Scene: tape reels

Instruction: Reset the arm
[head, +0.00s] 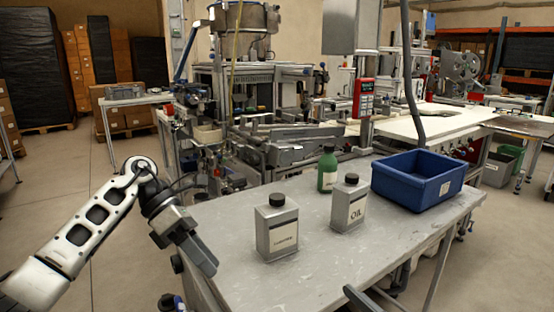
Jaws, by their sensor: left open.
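My left arm (85,235) comes in from the left. Its gripper (194,252) hangs at the left edge of the grey table (330,285), pointing down and toward the right. The gripper is open and I see nothing between its fingers. It is apart from the grey canister (277,232) with a label, which stands upright to its right.
On the table stand a grey canister marked OIL (349,205), a green bottle (327,170) and a blue bin (418,181). Machinery (260,100) stands close behind. Open floor (75,180) lies to the left.

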